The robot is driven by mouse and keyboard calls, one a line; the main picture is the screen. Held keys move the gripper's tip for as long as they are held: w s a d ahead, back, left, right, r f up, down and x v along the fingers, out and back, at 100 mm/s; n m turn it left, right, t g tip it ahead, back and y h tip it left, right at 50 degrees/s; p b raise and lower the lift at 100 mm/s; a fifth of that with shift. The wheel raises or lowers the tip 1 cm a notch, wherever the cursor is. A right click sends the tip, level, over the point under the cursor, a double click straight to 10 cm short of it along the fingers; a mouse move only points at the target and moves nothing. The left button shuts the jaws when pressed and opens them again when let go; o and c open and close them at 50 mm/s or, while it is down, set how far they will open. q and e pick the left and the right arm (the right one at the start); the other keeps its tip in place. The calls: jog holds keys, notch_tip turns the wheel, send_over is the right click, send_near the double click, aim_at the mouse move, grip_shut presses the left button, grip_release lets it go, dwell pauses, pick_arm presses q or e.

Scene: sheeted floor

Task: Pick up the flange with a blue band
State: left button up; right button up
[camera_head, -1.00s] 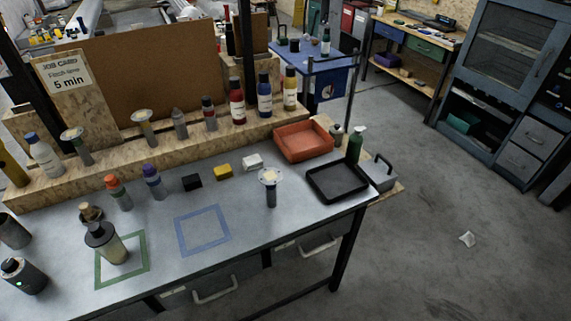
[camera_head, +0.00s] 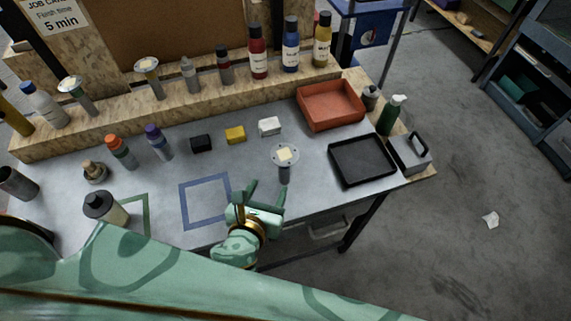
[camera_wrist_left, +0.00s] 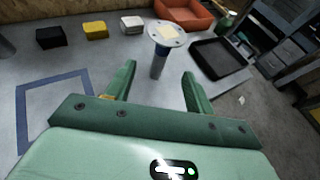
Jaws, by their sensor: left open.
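The flange with a blue band (camera_head: 284,157) stands upright on the grey bench, its pale round disc on top and a stem below. In the left wrist view the flange (camera_wrist_left: 167,34) shows a blue band under the disc and a grey stem. My left gripper (camera_head: 267,190) is open and empty, just on the near side of the flange, with its fingers pointing towards it. In the left wrist view the stem stands beyond and between the two fingertips (camera_wrist_left: 159,72), apart from them. My right gripper is not in view.
Two other flanges (camera_head: 71,86) (camera_head: 147,67) stand on the wooden ledge. A black tray (camera_head: 362,160) and an orange bin (camera_head: 331,104) are right of the flange. Black, yellow and white blocks (camera_head: 235,135) lie behind it. A blue taped square (camera_head: 204,201) is left of my gripper.

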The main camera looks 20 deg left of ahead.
aim_at(285, 160)
pick_arm(q)
jog(key=x, duration=0.4)
jog(key=b+x, duration=0.1)
jog(key=x, duration=0.3)
jog(key=b+x, duration=0.1)
jog(key=x, duration=0.4)
jog(key=shift+s+d+f, duration=0.1)
jog(key=shift+d+f, duration=0.15)
jog(key=shift+d, duration=0.1)
jog(key=shift+w+f, duration=0.15)
jog(key=shift+w, duration=0.3)
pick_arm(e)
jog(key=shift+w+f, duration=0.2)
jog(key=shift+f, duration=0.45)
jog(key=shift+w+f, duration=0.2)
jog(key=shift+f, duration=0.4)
pick_arm(q)
jog(key=shift+c, duration=0.3)
grip_shut()
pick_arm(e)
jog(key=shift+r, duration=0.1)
